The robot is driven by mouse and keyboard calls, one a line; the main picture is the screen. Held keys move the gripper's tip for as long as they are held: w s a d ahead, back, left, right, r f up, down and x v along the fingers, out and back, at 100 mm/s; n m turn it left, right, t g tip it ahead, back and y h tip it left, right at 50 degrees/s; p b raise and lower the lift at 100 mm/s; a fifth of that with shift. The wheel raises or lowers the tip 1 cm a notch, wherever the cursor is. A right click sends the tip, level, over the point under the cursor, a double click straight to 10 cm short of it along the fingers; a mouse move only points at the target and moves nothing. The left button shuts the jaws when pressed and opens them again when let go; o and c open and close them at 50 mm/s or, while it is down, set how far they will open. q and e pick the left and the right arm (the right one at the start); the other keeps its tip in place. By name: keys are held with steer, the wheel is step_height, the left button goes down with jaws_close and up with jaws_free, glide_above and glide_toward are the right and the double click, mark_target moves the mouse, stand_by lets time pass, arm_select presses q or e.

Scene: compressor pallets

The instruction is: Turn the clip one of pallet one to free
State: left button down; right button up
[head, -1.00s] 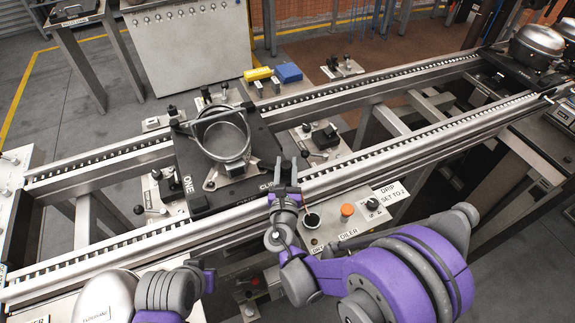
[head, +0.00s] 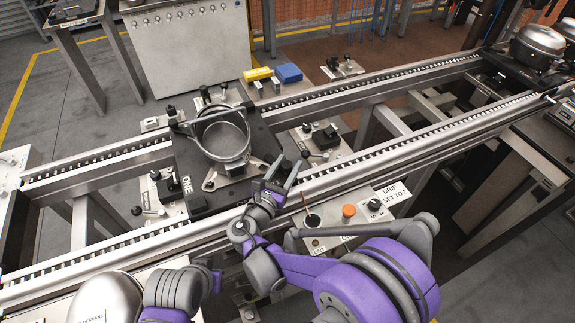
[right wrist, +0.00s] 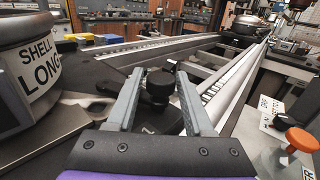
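Pallet one (head: 189,186), a dark plate marked ONE, sits on the conveyor and carries a grey open shell (head: 222,138). In the right wrist view the shell is marked SHELL LONG (right wrist: 40,68). A clip with a black knob (right wrist: 160,84) stands at the pallet's near right corner. My left gripper is not visible, only part of that arm.
The conveyor rails (head: 400,150) run past on both sides of the pallet. A control box (head: 340,215) with an orange button (head: 348,211) is close to my right arm. A loaded pallet (head: 510,70) stands at the far right. A silver dome (head: 105,297) is at lower left.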

mark_target(288, 163)
steer(key=shift+o, duration=0.8)
step_height(288, 163, up, 10)
steer(key=shift+p, duration=0.75)
steer(key=shift+d, duration=0.1)
